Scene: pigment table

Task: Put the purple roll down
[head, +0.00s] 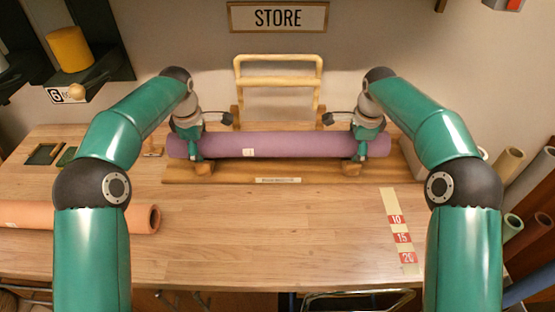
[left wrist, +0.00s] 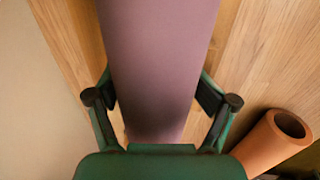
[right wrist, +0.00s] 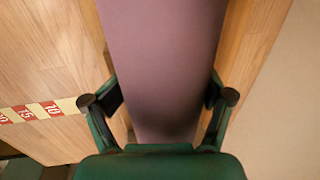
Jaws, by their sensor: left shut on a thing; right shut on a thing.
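The purple roll (head: 275,145) lies level across the wooden rack (head: 225,178) at the back of the table, with a small pale label near its left part. My left gripper (head: 195,150) is shut on the roll near its left end. My right gripper (head: 362,150) is shut on it near its right end. The roll also runs between the fingers in the left wrist view (left wrist: 158,60) and the right wrist view (right wrist: 162,60). I cannot tell whether the roll rests on the rack's supports or hangs just above them.
An orange roll (head: 80,216) lies on the table (head: 270,230) at the left. A strip marked 10, 15 and 20 (head: 402,237) lies at the right. The table's middle front is clear. A STORE sign (head: 278,17) hangs on the wall. Several rolls (head: 512,160) stand at the far right.

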